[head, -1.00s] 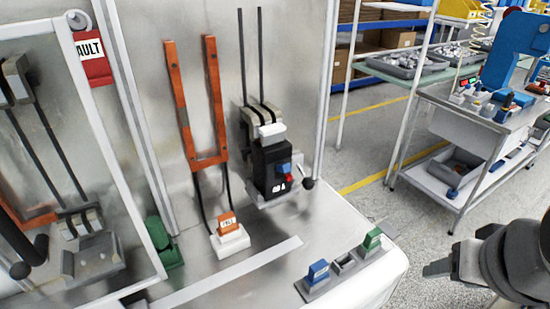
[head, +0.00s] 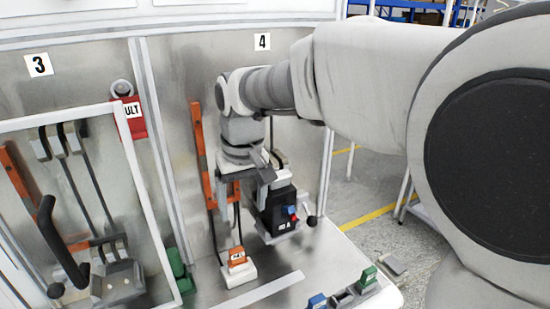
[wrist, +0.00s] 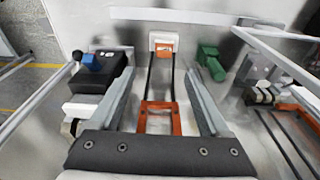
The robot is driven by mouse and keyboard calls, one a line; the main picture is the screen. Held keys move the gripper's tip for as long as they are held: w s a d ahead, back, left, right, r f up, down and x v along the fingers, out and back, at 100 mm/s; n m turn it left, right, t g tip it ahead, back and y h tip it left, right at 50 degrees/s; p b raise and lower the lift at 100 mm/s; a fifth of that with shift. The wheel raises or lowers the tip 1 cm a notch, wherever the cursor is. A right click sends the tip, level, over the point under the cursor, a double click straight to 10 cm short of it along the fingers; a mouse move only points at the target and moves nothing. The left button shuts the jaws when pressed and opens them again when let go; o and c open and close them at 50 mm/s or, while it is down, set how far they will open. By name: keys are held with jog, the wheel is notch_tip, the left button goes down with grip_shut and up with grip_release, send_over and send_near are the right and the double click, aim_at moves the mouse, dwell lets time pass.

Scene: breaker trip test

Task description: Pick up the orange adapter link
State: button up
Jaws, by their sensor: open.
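The orange adapter link looks to be the small orange block (head: 237,256) with a white label, seated in a white base (head: 239,274) on the bench. In the wrist view the orange block (wrist: 164,47) sits at top centre, beyond the fingertips. My gripper (head: 243,195) is open and empty, in front of the panel and above the block in the picture. In the wrist view its two grey fingers (wrist: 160,78) stand either side of the dark leads. An orange two-bar frame (wrist: 157,117) shows between the fingers, farther back. The gripper touches nothing that I can see.
A green block (head: 176,263) is at left, beside a white-framed door (head: 137,175). Blue (head: 317,300) and green (head: 367,276) blocks sit in a front holder. A pale strip (head: 262,291) crosses the bench.

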jog(key=a, duration=0.2)
send_near(236, 250)
notch_tip(236, 250, down, 5)
jog(key=shift+s+a+f, duration=0.15)
jog(key=shift+a, duration=0.05)
jog(key=shift+w+a+f+p, duration=0.15)
jog(key=shift+w+f, duration=0.1)
jog(key=shift+f, duration=0.65)
jog(key=shift+w+d+f+p, duration=0.15)
jog(key=shift+w+f, duration=0.15)
jog(key=shift+f, duration=0.65)
jog(key=shift+w+a+f+p, duration=0.15)
jog(key=shift+w+f, duration=0.1)
jog(key=shift+f, duration=0.65)
jog(key=shift+c, duration=0.3)
grip_shut()
